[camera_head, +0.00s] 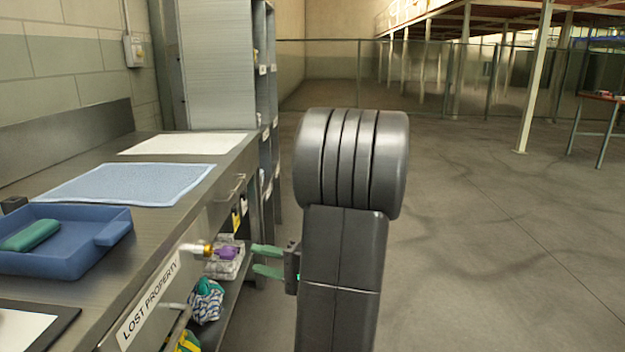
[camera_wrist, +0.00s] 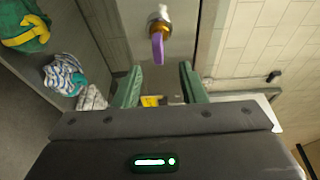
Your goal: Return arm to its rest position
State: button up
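My gripper (camera_head: 267,260) is held out beside the counter front, with its two green fingers pointing left toward a brass-coloured peg (camera_head: 201,248). In the wrist view my gripper (camera_wrist: 160,85) has its fingers well apart with nothing between them. The peg (camera_wrist: 158,22) is ahead of the fingertips there, with a purple piece (camera_wrist: 157,48) at it. The purple piece (camera_head: 226,253) also shows in the head view, between the peg and the fingers. I cannot tell whether it is a strap or part of the peg. My dark arm stands upright, right of the counter.
The counter (camera_head: 110,231) carries a blue tray (camera_head: 75,262) with a green case (camera_head: 30,236), a blue mat (camera_head: 130,184) and a white sheet (camera_head: 182,144). On the shelf below are a striped bag (camera_head: 207,300) and a green-yellow bag (camera_head: 186,342). The floor (camera_head: 490,250) at right is clear.

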aim_at(235, 253)
jog(key=b+x, duration=0.1)
jog(key=x, duration=0.7)
jog(key=shift+d, duration=0.1)
jog(key=shift+d, duration=0.15)
jog(key=p+v, duration=0.2)
jog(key=v, duration=1.2)
jog(key=b+x, duration=0.2)
jog(key=x, duration=1.2)
jog(key=shift+a, duration=0.4)
jog(key=d+p, duration=0.1)
jog(key=d, duration=0.3)
jog(key=shift+d+r, duration=0.15)
jog(key=shift+d, duration=0.05)
jog(key=shift+p, duration=0.4)
jog(key=shift+s, duration=0.1)
